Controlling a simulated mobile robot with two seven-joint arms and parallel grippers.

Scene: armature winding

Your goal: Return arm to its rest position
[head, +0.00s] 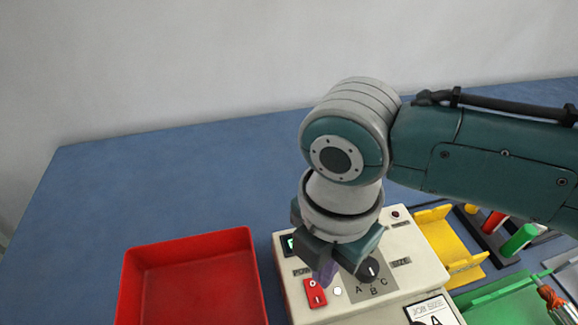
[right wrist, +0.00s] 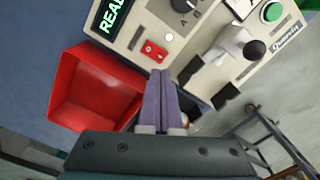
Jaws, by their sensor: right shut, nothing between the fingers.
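My right gripper (head: 328,270) hangs from the right arm over the cream control box (head: 420,262). In the right wrist view its purple fingers (right wrist: 161,98) are closed together with nothing between them. The fingertips are close to the red power switch (head: 315,292), which also shows in the right wrist view (right wrist: 154,50). Whether they touch it cannot be told. A black size knob (head: 370,270) marked A, B, C sits to the right of the switch. A green-lit display (right wrist: 112,14) reads "REA", the rest cut off. My left gripper is not in view.
An empty red bin (head: 190,280) stands left of the box. A yellow holder (head: 446,245), a green tray (head: 510,300) and several coloured cylinders are on the right. The blue table (head: 170,185) is clear at the back left.

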